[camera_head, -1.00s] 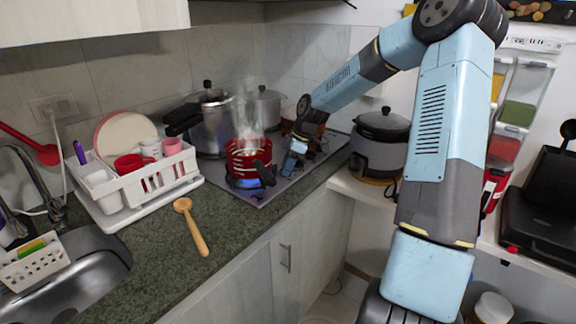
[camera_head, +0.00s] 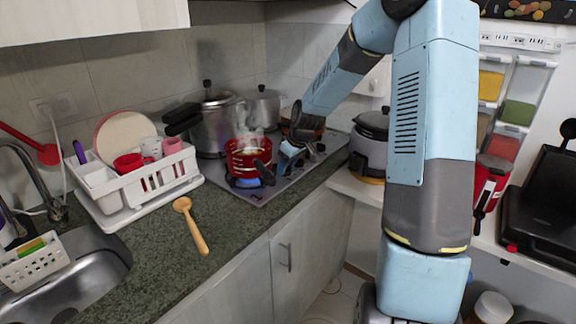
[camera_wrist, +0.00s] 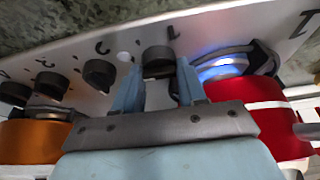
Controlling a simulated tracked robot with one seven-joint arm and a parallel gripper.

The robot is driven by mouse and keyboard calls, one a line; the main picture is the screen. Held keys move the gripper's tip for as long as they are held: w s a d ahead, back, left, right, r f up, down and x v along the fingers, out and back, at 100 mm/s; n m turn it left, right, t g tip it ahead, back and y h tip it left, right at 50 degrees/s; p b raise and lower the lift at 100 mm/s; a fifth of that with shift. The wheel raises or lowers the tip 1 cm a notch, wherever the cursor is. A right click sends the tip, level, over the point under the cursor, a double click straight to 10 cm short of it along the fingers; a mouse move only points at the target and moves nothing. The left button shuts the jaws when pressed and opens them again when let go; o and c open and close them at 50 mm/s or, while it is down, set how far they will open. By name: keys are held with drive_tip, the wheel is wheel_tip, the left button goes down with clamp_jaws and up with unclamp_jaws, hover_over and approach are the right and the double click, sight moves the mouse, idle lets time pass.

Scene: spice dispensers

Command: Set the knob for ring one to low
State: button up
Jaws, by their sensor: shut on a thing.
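The stove's light grey control panel (camera_wrist: 225,28) crosses the top of the wrist view, with a row of dark knobs and printed numbers. The ring one knob (camera_wrist: 158,56), beside a printed 1, sits between the fingertips of my gripper (camera_wrist: 157,77), which is shut on it. The fingers partly cover the knob's sides. I cannot tell its exact setting. In the head view my gripper (camera_head: 287,162) is low at the front of the stove (camera_head: 257,192), right of the red pot, and the knob cannot be made out there.
A steaming red pot (camera_head: 246,158) with a dark handle stands over a blue flame (camera_wrist: 219,70), close beside my gripper. An orange pot (camera_wrist: 32,140) is on the other side. Another knob (camera_wrist: 99,74) is near.

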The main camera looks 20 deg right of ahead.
drive_tip(key=shift+w+r+m+t+h, duration=0.1)
drive_tip(key=shift+m+t+h, duration=0.2)
drive_tip(key=shift+m, duration=0.6)
drive_tip(key=shift+w+r+m+t+h, duration=0.1)
drive_tip(key=shift+m+h, duration=0.3)
drive_tip(key=shift+m, duration=0.8)
drive_tip(key=o, duration=1.1)
drive_tip(key=shift+s+a+f, duration=0.1)
drive_tip(key=shift+f, duration=0.05)
drive_tip(key=shift+c, duration=0.2)
drive_tip(key=v, duration=0.6)
drive_tip(key=shift+v, duration=0.9)
drive_tip(key=shift+c, duration=0.2)
